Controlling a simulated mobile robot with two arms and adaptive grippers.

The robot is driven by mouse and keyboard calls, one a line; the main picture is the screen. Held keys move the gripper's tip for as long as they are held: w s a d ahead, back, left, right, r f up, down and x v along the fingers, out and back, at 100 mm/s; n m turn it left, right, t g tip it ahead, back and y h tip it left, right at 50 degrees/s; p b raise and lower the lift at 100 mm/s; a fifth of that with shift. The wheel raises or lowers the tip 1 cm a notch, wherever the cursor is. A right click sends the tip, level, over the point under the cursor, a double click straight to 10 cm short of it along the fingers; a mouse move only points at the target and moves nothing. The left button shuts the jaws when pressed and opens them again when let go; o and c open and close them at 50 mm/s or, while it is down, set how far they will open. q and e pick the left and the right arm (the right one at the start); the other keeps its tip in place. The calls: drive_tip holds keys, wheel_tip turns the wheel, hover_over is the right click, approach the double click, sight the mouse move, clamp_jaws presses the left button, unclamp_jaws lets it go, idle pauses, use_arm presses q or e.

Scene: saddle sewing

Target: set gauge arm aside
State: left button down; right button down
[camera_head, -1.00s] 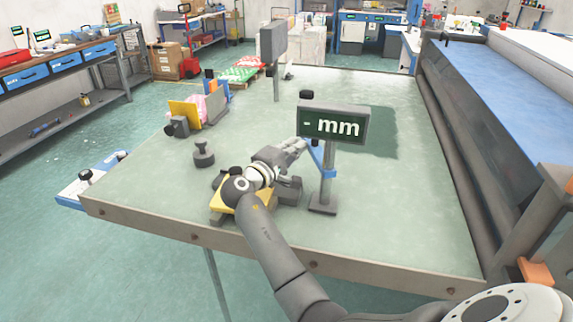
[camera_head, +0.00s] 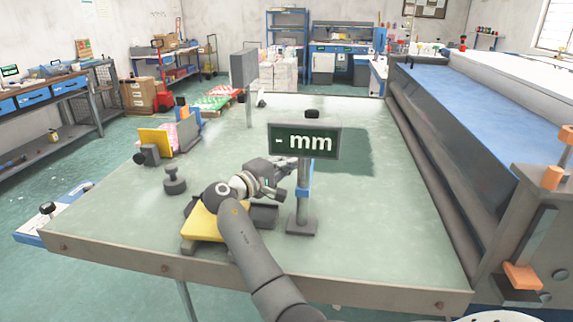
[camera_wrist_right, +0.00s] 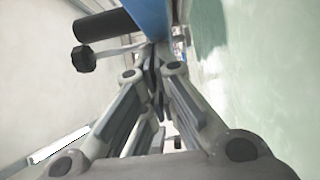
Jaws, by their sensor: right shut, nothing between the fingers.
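The gauge stand has a dark display reading "- mm" (camera_head: 304,142) on a grey post (camera_head: 301,212) with a square foot on the table. A blue part (camera_head: 303,192), which looks like the gauge arm, is on the post just below the display. My right gripper (camera_head: 290,165) is beside the post at its left, shut and empty, its fingertips close to the blue part. In the right wrist view the shut fingertips (camera_wrist_right: 155,70) lie just below a blue surface (camera_wrist_right: 147,18); contact cannot be told. My left gripper is out of view.
A yellow block (camera_head: 203,222) lies under my right arm near the table's front edge. A dark knobbed weight (camera_head: 175,182) and a yellow plate (camera_head: 155,141) stand at left. A long roller machine (camera_head: 440,150) borders the table's right side. The table's right part is clear.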

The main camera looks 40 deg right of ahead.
idle(0.3)
drive_tip(key=a, duration=0.4)
drive_tip(key=s+a, duration=0.1)
drive_tip(key=a, duration=0.7)
drive_tip(key=shift+s, duration=0.3)
